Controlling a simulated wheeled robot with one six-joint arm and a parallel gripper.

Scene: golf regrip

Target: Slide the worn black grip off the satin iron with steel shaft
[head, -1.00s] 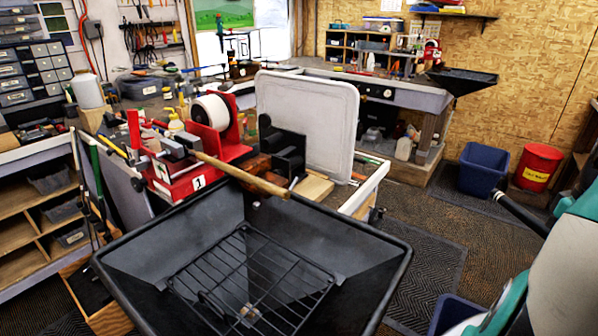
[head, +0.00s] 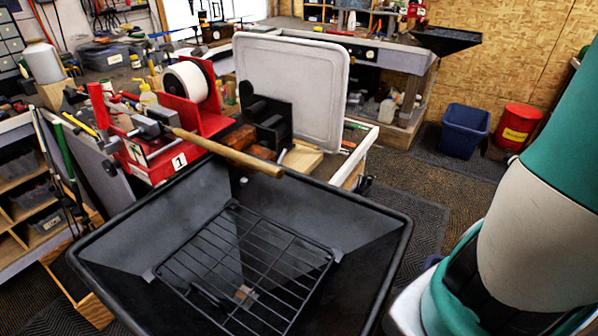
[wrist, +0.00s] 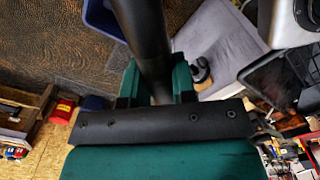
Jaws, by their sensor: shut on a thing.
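My gripper (wrist: 158,88) is shut on a black tapered tube (wrist: 143,35), which looks like the worn black grip. The tube extends from between the green fingers to the top edge of the wrist view, where its far end is cut off. No shaft shows in the part I see. In the head view, a tan rod (head: 228,153), likely the club's taped butt end, is clamped in the vise (head: 155,122) and reaches over the black tray. It carries no black grip. My gripper is outside the head view; my arm fills its right side.
A black tray (head: 385,240) with a wire rack stands in front of the bench. A blue bin (head: 463,132) and a red can (head: 517,125) stand by the far wall. A blue bin edge (wrist: 104,18) lies beside the held tube. Clubs lean at left.

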